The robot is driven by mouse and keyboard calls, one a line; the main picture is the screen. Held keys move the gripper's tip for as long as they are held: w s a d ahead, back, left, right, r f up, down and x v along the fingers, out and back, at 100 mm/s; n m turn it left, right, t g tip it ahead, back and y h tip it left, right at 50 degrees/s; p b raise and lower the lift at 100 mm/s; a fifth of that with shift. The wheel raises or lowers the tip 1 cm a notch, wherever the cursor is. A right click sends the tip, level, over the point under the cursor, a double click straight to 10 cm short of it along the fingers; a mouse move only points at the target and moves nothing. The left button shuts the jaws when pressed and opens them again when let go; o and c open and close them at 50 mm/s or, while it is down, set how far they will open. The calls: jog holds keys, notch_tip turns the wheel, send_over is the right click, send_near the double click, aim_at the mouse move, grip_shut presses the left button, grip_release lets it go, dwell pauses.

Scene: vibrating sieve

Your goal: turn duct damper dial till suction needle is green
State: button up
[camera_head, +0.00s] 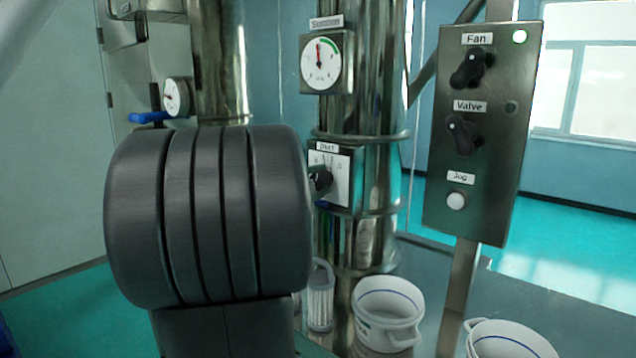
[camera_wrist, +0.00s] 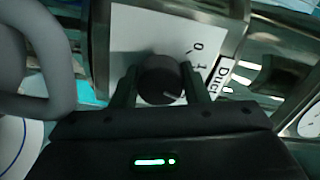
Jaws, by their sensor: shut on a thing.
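The duct damper dial (camera_wrist: 160,80) is a round dark knob on a white plate labelled "Duct" (camera_wrist: 222,76). My gripper (camera_wrist: 158,84) is shut on the dial, one finger on each side. A light mark on the knob points to the lower right in the wrist view. In the head view the dial (camera_head: 321,181) shows partly behind my dark arm, which hides the gripper. The suction gauge (camera_head: 321,64) is above it on the steel duct. Its needle points almost straight up, at the left end of the green arc.
A control panel (camera_head: 481,130) with Fan and Valve knobs and a Jog button stands right; its top-right lamp glows green. White buckets (camera_head: 386,312) stand below the duct. A smaller gauge (camera_head: 176,97) and blue handle (camera_head: 151,117) are at left.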

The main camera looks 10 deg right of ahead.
jog(key=o, duration=1)
jog(key=shift+s+a, duration=0.1)
jog(key=b+v, duration=0.1)
jog(key=v, duration=1.2)
jog(key=shift+s+a+b, duration=0.2)
jog(key=shift+b, duration=0.15)
jog(key=shift+w+d, duration=0.1)
jog(key=shift+d, duration=0.05)
jog(key=p+x, duration=0.1)
jog(key=x, duration=1.2)
jog(key=shift+w+d+p, duration=0.2)
jog(key=shift+p, duration=0.15)
